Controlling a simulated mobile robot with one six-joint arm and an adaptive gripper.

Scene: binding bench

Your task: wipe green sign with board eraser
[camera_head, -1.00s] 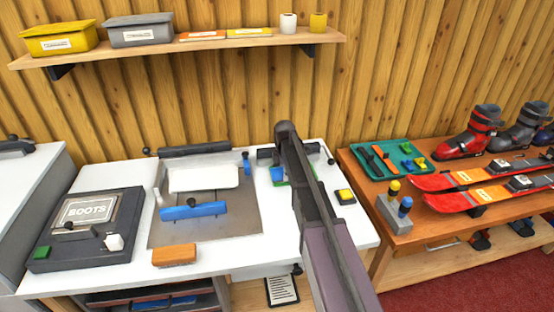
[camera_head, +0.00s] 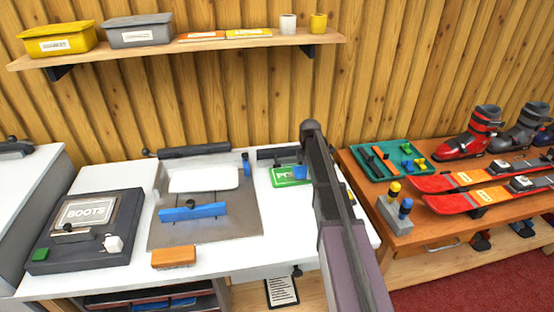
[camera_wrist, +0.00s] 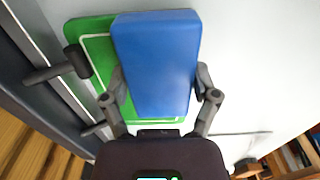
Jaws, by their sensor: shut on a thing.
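The green sign (camera_head: 288,176) with white lettering lies flat on the white bench top, right of the metal plate; my arm hides its right end. In the wrist view, the green sign (camera_wrist: 97,50) with its white border shows beneath and to the left of the eraser. The blue board eraser (camera_wrist: 156,62) is between the two fingers of my gripper (camera_wrist: 160,92), which is shut on it. The eraser (camera_head: 299,172) shows only in part beside my arm in the head view, over the sign's right part. I cannot tell whether it touches the sign.
A dark clamp (camera_wrist: 62,72) with black handles stands close to the sign's edge. Left on the bench are a metal plate (camera_head: 225,228) with a blue bar, an orange-brown block (camera_head: 174,257) and a dark BOOTS box (camera_head: 87,228). A wooden table (camera_head: 405,235) with skis stands right.

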